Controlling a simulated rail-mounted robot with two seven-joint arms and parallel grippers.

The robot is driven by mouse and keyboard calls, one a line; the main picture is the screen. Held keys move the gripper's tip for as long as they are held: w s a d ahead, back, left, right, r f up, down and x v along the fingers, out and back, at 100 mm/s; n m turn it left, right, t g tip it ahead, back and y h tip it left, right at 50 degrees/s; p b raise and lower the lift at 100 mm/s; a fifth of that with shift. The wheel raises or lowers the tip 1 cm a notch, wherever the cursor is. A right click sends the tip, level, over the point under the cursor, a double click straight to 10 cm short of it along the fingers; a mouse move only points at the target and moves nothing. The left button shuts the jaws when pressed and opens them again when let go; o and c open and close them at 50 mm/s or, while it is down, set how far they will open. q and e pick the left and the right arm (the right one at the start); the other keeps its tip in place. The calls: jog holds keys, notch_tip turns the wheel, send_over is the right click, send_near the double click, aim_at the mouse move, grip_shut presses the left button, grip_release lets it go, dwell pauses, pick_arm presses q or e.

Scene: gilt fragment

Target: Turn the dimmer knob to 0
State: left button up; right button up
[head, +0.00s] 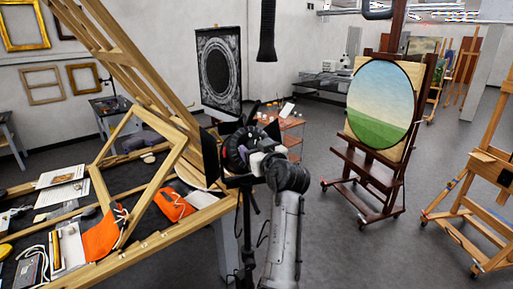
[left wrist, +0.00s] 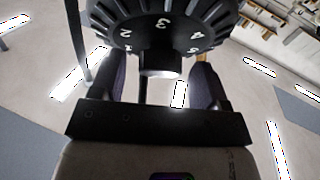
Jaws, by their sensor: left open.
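The dimmer knob (left wrist: 160,62) is a short dark cylinder at the upper middle of the left wrist view. It stands out from a black ribbed lamp housing (left wrist: 160,14) with white numbers; 2, 3, 4 and a partly hidden 5 show. My left gripper (left wrist: 160,80) is open, one finger on each side of the knob, with gaps between. In the head view my left gripper (head: 258,154) is at the back of the ribbed lamp housing (head: 236,150), and the knob is hidden. No pointer mark can be made out. My right gripper is out of view.
The lamp is on a black stand (head: 246,225). A workbench (head: 170,243) with a wooden frame (head: 100,190) and orange cloths lies to the left. An easel with an oval landscape painting (head: 380,103) stands to the right. Open floor lies between the easel and my arm.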

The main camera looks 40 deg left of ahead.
pick_arm(q)
jog(key=c, duration=0.9)
jog(key=shift+w+f+n+g+b, duration=0.1)
jog(key=shift+f+n+g+b, duration=0.15)
jog(key=shift+n+b, duration=0.6)
jog(key=shift+r+n+g+b, duration=0.25)
jog(key=shift+g+b, duration=0.1)
jog(key=shift+b, duration=0.15)
jog(key=o, duration=0.9)
jog(key=shift+d, duration=0.1)
